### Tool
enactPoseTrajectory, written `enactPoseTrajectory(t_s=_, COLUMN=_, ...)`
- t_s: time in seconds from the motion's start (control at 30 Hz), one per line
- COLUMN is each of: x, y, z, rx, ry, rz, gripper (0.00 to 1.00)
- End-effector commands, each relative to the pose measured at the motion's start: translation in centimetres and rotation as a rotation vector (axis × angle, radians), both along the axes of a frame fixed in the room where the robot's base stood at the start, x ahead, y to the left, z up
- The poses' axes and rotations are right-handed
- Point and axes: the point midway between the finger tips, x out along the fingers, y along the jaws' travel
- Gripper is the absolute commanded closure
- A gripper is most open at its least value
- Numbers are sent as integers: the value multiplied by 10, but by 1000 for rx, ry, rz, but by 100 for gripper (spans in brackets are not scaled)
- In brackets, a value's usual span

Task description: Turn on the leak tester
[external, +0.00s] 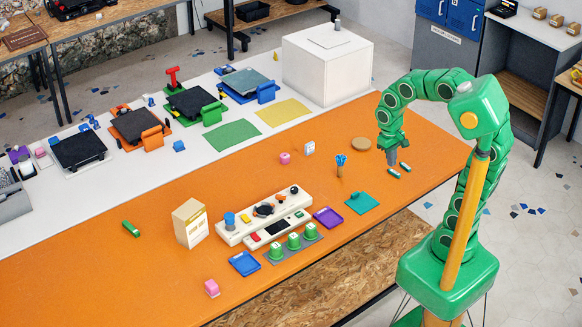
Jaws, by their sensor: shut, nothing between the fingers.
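A long cream console (273,208), which I take for the leak tester, lies on the orange part of the table. It carries a blue knob (229,219) at its left end, a black round dial (265,210) in the middle and small controls at its right end. A lower cream panel with a dark display (279,227) and a red button (255,237) sits along its front. Labels and switch positions are too small to read. My gripper (392,162) is shut and empty, above the table well to the right of the console.
Small dark-green cylinders (406,168) lie close by my gripper. Green blocks (294,241) and a purple tray (327,217) flank the console; a cream box (188,224) stands left.

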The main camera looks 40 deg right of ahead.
Motion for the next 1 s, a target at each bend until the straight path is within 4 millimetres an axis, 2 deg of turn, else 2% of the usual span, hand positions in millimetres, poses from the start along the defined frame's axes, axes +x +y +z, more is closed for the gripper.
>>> enactPoseTrajectory(t_s=0.2, x=42, y=28, z=0, rx=-14, ry=-32, rz=-8, gripper=100)
enactPoseTrajectory(t_s=0.57, x=105, y=85, z=-6, rx=-30, ry=-94, rz=-17, gripper=100)
enactPoseTrajectory(t_s=1.0, x=166, y=177, z=-23, rx=-26, ry=-166, rz=-12, gripper=100)
